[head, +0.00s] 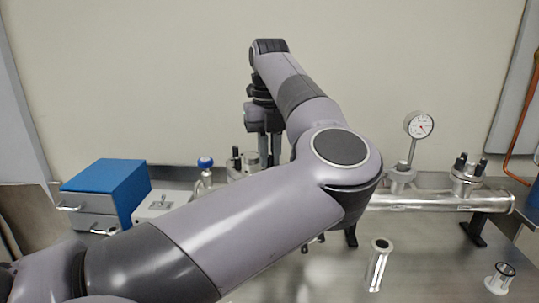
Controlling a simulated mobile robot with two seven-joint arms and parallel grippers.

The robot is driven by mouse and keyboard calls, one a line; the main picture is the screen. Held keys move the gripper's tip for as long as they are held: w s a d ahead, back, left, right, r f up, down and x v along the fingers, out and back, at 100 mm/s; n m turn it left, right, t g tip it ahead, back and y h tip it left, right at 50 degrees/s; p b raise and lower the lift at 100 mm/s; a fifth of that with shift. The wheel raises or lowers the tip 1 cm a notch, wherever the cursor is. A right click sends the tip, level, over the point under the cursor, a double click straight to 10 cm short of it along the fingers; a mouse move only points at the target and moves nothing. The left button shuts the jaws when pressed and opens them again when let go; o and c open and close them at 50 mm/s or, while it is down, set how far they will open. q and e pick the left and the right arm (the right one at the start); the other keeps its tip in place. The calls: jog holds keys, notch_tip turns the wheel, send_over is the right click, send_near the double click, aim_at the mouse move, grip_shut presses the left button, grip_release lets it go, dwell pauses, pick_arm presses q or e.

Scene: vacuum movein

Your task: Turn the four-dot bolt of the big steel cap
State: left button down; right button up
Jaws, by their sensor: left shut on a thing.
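My left gripper (270,160) points down at the back of the bench, with its fingers at the right side of a steel cap (239,174) that carries black bolts (237,154). It is shut on a bolt there. My own left arm crosses the view and hides the front of this cap and part of the pipe. The dots on the bolts are too small to tell. My right gripper is not in view.
A steel pipe (440,201) runs right, with a dial gauge (419,126) and another bolted cap (467,172). A blue-topped drawer box (107,181) and a blue-knobbed valve (205,163) stand left. Steel tubes (377,266) (500,279) stand on the bench in front.

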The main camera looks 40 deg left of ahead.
pick_arm(q)
jog(key=m, duration=0.5)
jog(key=shift+b, duration=0.4)
jog(key=shift+m, duration=0.3)
jog(key=c, duration=1.4)
grip_release()
jog(key=shift+r, duration=0.15)
jog(key=shift+r+p, duration=0.35)
jog(key=shift+r, duration=3.1)
